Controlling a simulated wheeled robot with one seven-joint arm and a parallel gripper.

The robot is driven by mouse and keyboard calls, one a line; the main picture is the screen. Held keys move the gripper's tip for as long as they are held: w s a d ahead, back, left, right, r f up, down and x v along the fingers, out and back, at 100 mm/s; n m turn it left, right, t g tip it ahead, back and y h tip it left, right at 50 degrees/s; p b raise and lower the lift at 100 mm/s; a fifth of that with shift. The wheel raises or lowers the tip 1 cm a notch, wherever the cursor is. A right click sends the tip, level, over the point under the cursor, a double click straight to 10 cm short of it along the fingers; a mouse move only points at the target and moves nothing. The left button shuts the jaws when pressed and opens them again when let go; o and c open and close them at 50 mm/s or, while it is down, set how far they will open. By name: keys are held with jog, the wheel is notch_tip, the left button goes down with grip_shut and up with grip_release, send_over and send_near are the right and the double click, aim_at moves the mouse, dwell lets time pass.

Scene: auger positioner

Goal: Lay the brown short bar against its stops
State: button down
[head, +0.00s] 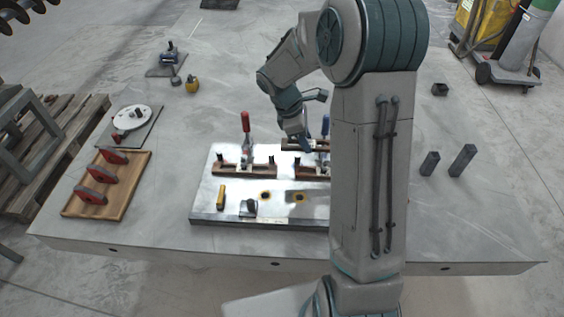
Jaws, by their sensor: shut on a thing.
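My gripper (304,147) is above the back of the bright metal fixture plate (205,205). It is shut on a dark brown short bar (290,147), which lies roughly left to right in the picture; small dark uprights show along it. The gap between bar and plate is hard to judge. Two brown rails with small black uprights stand on the plate in front of it: a left one (232,170) and a right one (310,172), partly hidden by my arm. Which faces are the stops is too small to tell.
A red-handled clamp (245,125) stands left of my gripper, and a blue-handled one (325,124) right of it. A yellow piece (222,195) lies on the plate. A wooden tray (123,204) with red-and-black parts is at left; two dark blocks (462,160) stand at right.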

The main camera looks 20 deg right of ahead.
jog(key=a+f, duration=0.1)
jog(key=a, duration=0.1)
jog(key=a+f, duration=0.1)
jog(key=a, duration=0.1)
jog(key=a+f, duration=0.2)
jog(key=shift+s+a, duration=0.2)
jog(key=shift+a, duration=0.15)
notch_tip(320, 180, down, 4)
jog(key=shift+f+p, duration=0.1)
jog(key=shift+p, duration=0.4)
jog(key=shift+f+b, duration=0.45)
jog(key=shift+f, duration=0.05)
jog(key=c, duration=0.9)
grip_release()
jog(key=shift+r, duration=0.15)
